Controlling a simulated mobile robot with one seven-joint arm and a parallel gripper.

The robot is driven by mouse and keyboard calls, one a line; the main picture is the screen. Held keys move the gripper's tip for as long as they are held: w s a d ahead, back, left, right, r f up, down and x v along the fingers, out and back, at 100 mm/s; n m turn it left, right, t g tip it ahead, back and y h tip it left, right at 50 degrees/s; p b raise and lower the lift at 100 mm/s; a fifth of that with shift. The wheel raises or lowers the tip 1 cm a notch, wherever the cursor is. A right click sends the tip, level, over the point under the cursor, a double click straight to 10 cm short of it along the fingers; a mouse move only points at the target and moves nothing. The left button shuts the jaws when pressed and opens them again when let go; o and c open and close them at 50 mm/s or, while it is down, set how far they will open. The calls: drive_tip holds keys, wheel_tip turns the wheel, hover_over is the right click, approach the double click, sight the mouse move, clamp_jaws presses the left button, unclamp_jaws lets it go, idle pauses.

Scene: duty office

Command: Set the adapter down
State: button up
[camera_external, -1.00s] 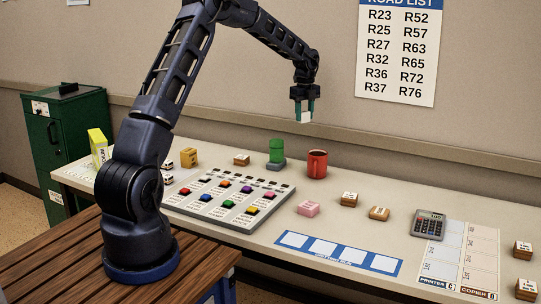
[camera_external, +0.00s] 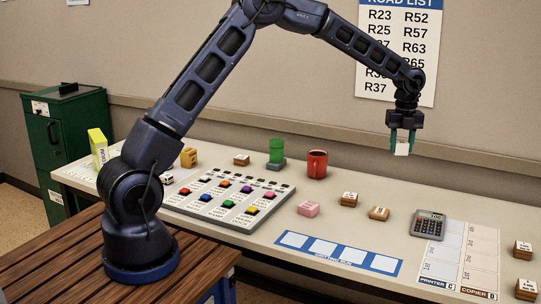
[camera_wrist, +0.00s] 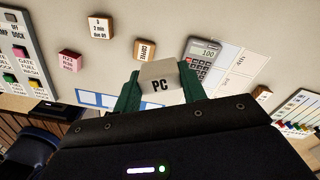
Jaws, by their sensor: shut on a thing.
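The adapter appears to be the white block (camera_external: 402,149) marked "PC", which also shows in the wrist view (camera_wrist: 159,80). My gripper (camera_external: 403,139) is shut on it, with one dark green finger on each side. It holds the block in the air, apart from the table, above the table's right half in the external view. In the wrist view my gripper (camera_wrist: 158,90) has the lettered face of the block turned to the camera.
Beneath lie a calculator (camera_external: 428,224), a printer and copier sheet (camera_external: 454,268), a blue strip with white squares (camera_external: 385,263), and small wooden blocks (camera_external: 379,213). A button panel (camera_external: 225,200), red mug (camera_external: 317,164) and green cylinder (camera_external: 277,150) stand further left.

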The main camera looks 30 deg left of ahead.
drive_tip(key=s+d+m, duration=0.3)
drive_tip(key=s+d, duration=1)
drive_tip(key=d, duration=0.1)
drive_tip(key=m, duration=0.2)
hover_over(452, 275)
wheel_tip(452, 275, down, 20)
drive_tip(key=shift+r, duration=0.1)
drive_tip(key=shift+f, duration=0.2)
drive_tip(key=o, duration=0.9)
drive_tip(key=shift+o, duration=0.2)
